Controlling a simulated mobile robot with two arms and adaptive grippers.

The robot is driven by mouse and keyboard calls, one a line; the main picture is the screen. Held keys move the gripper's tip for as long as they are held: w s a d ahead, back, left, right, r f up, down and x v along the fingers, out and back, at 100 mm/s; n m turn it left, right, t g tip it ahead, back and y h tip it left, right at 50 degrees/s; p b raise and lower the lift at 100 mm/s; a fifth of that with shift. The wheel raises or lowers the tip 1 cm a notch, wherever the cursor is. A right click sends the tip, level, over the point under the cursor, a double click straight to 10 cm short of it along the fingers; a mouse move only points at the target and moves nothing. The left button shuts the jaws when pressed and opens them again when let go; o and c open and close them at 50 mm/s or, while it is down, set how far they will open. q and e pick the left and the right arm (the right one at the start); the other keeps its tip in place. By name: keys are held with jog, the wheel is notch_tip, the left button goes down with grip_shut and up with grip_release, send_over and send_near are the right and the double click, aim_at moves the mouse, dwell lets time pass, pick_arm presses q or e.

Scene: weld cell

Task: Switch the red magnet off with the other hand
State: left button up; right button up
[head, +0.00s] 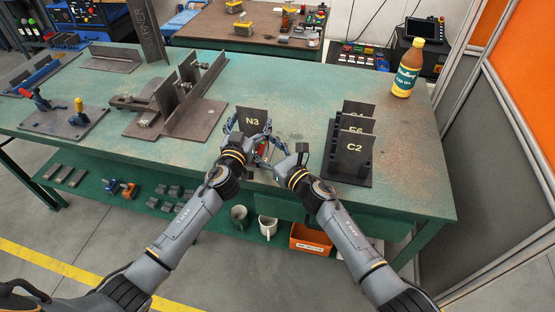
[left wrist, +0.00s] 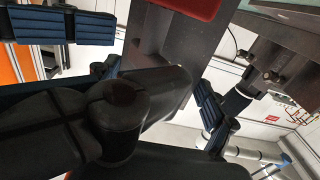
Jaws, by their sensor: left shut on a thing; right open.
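The dark plate marked N3 (head: 252,121) stands upright near the front edge of the green table. My left gripper (head: 250,137) is around this plate, shut on it. The red magnet (head: 264,148) shows only as a small red patch between my two grippers, just below the plate; the rest is hidden. In the left wrist view the dark plate (left wrist: 170,40) is close up, with a red part (left wrist: 192,6), apparently the magnet, at the top edge. My right gripper (head: 279,155) is open, close to the red patch on its right. I cannot tell whether it touches the magnet.
A dark rack (head: 346,174) with upright plates, one marked C2, stands to the right. A steel fixture (head: 180,112) is at the left, and a brown-yellow bottle (head: 407,70) at the back right. The table's middle behind the N3 plate is clear.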

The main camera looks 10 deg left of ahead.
jog(key=v, duration=1.1)
jog(key=shift+s+a, duration=0.1)
